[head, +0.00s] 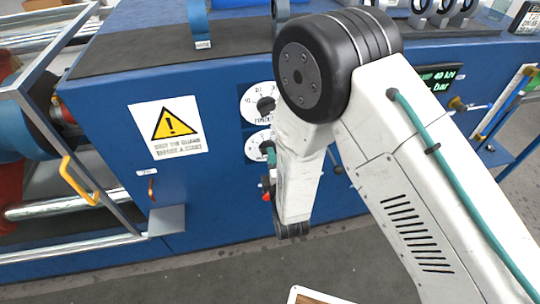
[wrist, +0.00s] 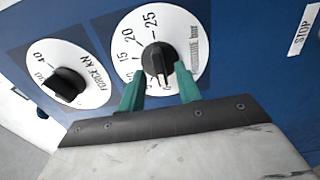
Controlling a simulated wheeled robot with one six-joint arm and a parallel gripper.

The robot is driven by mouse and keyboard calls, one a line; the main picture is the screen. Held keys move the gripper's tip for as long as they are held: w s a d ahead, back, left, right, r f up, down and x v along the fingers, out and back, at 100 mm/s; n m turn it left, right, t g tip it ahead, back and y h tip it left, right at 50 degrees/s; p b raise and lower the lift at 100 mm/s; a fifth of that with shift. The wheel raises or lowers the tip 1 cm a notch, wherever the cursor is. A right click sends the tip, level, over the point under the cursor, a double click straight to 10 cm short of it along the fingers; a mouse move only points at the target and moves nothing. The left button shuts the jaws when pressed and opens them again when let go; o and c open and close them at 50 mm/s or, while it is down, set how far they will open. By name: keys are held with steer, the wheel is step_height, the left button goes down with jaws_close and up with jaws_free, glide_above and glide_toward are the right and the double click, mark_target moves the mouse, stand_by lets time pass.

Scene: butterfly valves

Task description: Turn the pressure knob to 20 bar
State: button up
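The pressure knob (wrist: 159,62) is black, with a ridged grip, on a round white dial marked 15, 20 and 25. Its pale line runs downward in the wrist view, away from the 20; the exact reading is unclear. My gripper (wrist: 160,82) is open. Its two green fingers stand on either side of the knob's lower part, with gaps showing; contact cannot be told. In the head view, my gripper (head: 269,160) is at the lower white dial (head: 256,146), and my arm partly hides it.
A second black knob (wrist: 66,85) on the force dial is to the left in the wrist view. A STOP label (wrist: 304,30) is at the right. The blue cabinet bears a warning sign (head: 168,126) and a display (head: 440,79), partly hidden by my arm.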

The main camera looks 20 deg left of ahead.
steer(key=shift+x, duration=1.05)
jaws_close()
steer(key=shift+m, duration=0.4)
steer(key=shift+d+f+m, duration=0.1)
steer(key=shift+m, duration=13.7)
